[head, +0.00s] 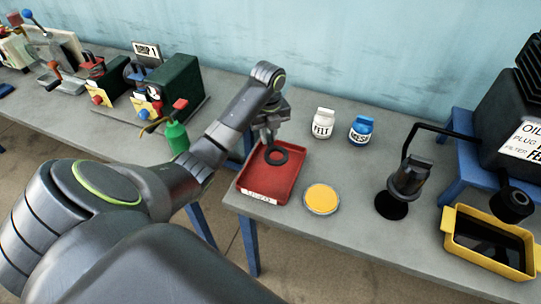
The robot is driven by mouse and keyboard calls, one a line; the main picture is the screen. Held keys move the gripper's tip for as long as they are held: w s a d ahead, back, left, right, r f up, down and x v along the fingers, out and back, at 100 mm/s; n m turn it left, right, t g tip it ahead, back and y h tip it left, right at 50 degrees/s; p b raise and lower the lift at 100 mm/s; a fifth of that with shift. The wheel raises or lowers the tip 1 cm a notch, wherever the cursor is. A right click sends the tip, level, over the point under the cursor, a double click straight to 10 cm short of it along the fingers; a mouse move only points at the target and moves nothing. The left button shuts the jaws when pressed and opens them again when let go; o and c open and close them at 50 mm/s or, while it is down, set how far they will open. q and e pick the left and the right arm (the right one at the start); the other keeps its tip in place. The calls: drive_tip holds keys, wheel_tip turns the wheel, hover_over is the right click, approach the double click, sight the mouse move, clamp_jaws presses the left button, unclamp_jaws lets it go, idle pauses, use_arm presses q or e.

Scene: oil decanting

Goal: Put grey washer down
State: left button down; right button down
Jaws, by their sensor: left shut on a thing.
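The washer (276,162) is a dark grey ring over the red tray (251,186) in the head view. My left gripper (267,140) points down at the tray's far part and is shut on the ring's far-left edge. The ring's hole shows red tray through it. I cannot tell whether the ring touches the tray floor or hangs just above it. My right gripper is not in view.
A yellow-topped round dish (322,198) stands right of the tray. White (322,124) and blue (361,130) bottles stand behind. A black stand (391,205) and a yellow pan (458,254) with dark contents are farther right. A green bottle (177,137) is left.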

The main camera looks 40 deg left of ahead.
sight(269, 146)
use_arm(q)
wheel_tip(269, 146, down, 4)
drive_tip(key=b, duration=0.3)
drive_tip(key=shift+f, duration=0.15)
drive_tip(key=shift+f+b, duration=0.25)
drive_tip(key=shift+b, duration=0.1)
drive_tip(key=shift+f, duration=2.2)
drive_tip(key=c, duration=1.4)
unclamp_jaws()
drive_tip(key=shift+f, duration=0.1)
